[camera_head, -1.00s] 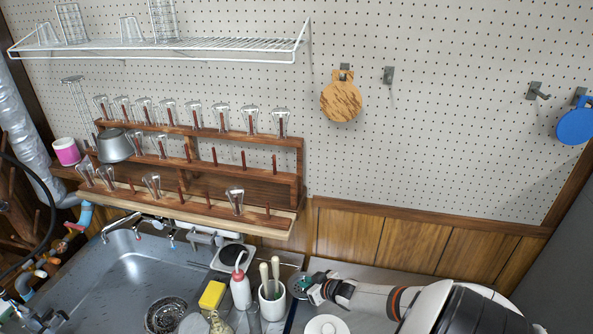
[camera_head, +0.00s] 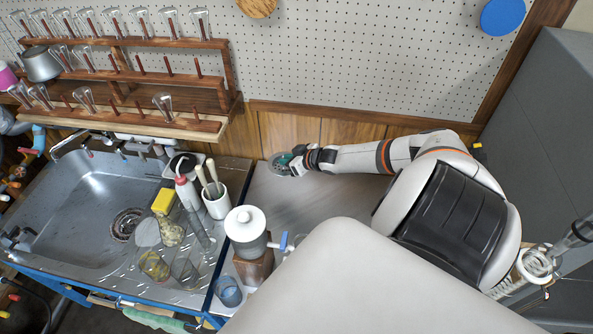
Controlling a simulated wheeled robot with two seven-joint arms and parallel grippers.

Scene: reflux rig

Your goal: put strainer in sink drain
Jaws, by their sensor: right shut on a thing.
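The strainer (camera_head: 280,164) is a small round metal piece with a greenish part. It shows near the back wall, above or on the grey counter; I cannot tell its height. My right gripper (camera_head: 293,162) is shut on it from the right and partly hides it. The sink (camera_head: 90,205) is a steel basin at left. Its round dark drain (camera_head: 127,224) sits in the basin floor, well to the left of the strainer. My left gripper is not in view.
Between strainer and sink stand a white cup with pestles (camera_head: 216,206), a red-topped bottle (camera_head: 187,192), a yellow sponge (camera_head: 163,201) and several glass vessels. A white-lidded jar (camera_head: 246,228) stands in front. A wooden peg rack (camera_head: 150,110) hangs above the sink. Bare counter (camera_head: 300,205) lies right of the cup.

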